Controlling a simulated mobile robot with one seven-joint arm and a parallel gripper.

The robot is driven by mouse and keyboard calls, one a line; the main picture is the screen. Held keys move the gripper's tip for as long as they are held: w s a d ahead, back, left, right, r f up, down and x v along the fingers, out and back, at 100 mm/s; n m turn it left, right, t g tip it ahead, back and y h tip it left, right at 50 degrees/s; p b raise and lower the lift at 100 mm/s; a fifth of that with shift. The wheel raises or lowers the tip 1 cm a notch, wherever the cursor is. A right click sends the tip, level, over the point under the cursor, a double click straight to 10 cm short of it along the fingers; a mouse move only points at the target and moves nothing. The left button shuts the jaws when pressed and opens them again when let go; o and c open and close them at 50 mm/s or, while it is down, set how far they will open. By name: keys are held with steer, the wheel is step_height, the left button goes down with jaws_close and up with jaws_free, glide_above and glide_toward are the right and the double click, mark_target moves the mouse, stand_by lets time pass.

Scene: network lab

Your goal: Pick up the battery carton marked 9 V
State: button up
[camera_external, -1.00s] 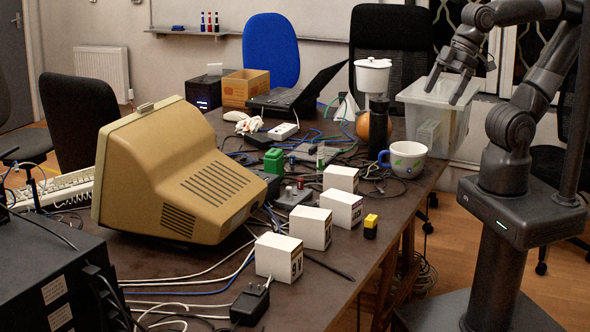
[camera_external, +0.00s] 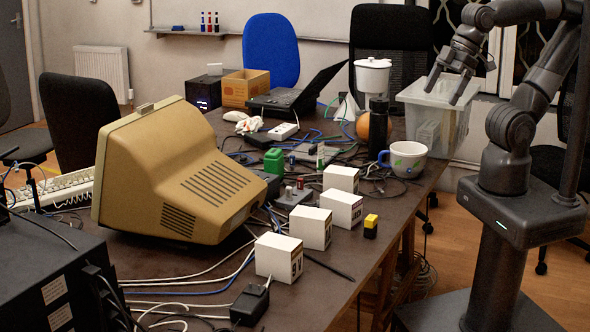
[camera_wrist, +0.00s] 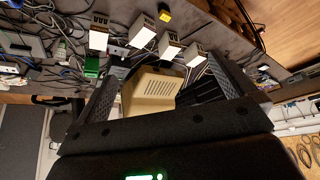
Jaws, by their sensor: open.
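Several white cartons stand in a row along the table's right side in the external view: a near one (camera_external: 275,258), a second (camera_external: 308,227), a third (camera_external: 340,207) and a far one (camera_external: 340,179). The wrist view shows the row near the top, from one carton (camera_wrist: 98,39) at left to another (camera_wrist: 194,54) at right. My gripper (camera_external: 446,88) is open and empty, raised over the clear bin at the back right, apart from the cartons. Its spread fingers frame the wrist view (camera_wrist: 163,70).
A beige monitor (camera_external: 190,180) fills the table's left-middle. A yellow-and-black block (camera_external: 370,226), a mug (camera_external: 406,158), a black bottle (camera_external: 379,130) and a clear bin (camera_external: 445,110) stand at the right. A black adapter (camera_external: 249,304) and cables lie in front.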

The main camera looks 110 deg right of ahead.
stand_by(0.6)
steer(key=n+g+y, duration=0.2)
steer(key=n+y, duration=0.1)
steer(key=n, duration=0.6)
glide_above(280, 241)
steer(key=s+d, duration=0.2)
step_height(280, 241, down, 22)
steer(key=x, duration=0.5)
steer(key=shift+a+f, duration=0.1)
steer(key=shift+f, duration=0.3)
steer(key=shift+d+x, duration=0.2)
steer(key=shift+x, duration=2.4)
steer(key=shift+s+f, duration=0.1)
steer(key=shift+s, duration=0.05)
steer(key=shift+c, duration=0.4)
